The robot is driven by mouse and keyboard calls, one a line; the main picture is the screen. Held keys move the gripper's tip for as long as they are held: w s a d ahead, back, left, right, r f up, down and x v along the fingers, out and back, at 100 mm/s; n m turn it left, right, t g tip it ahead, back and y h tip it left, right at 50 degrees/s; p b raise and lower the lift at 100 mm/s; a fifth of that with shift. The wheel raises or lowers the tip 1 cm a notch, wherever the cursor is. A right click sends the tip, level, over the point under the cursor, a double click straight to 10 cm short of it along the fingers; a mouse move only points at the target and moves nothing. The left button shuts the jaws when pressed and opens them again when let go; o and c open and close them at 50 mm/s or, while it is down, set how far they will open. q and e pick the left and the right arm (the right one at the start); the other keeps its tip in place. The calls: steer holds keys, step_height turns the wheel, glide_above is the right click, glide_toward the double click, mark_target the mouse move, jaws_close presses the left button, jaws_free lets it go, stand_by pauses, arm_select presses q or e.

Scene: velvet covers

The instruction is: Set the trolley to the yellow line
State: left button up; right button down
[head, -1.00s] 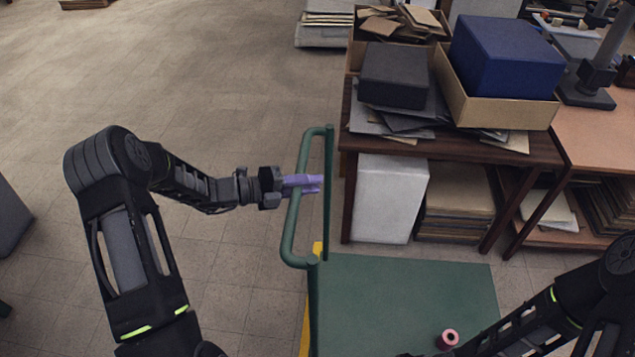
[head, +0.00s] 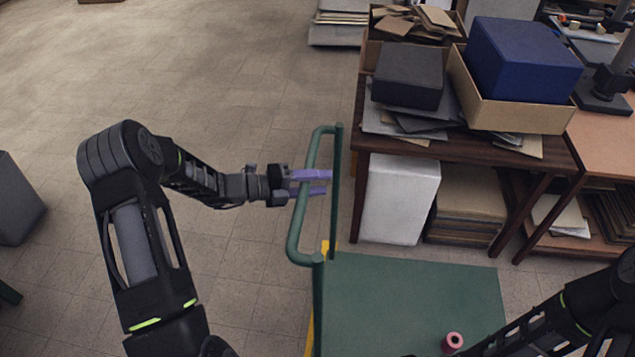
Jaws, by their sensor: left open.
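The trolley has a green deck (head: 415,300) and a green tubular handle (head: 300,222) standing at its left end. My left gripper (head: 312,183), with purple fingers, is at the handle's upper part. Its fingers are apart and reach across the handle's near tube, one above the other; I cannot tell whether they touch it. The yellow line (head: 310,335) shows as a narrow strip on the floor along the trolley's left edge, mostly hidden by the handle and deck. My right arm comes in at the lower right over the deck; its gripper is out of view.
A pink spool (head: 453,341) stands on the deck near the front. A dark wooden table (head: 465,150) with boxes and papers stands close behind the trolley, a white block (head: 398,200) beneath it. The floor to the left is open, with a grey box (head: 15,205) at the far left.

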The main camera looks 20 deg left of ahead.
arm_select(q)
steer(key=shift+a, duration=0.1)
steer(key=b+v, duration=0.1)
steer(key=v, duration=0.6)
steer(key=shift+s+a, duration=0.25)
steer(key=shift+s, duration=0.05)
steer(key=shift+r, duration=0.1)
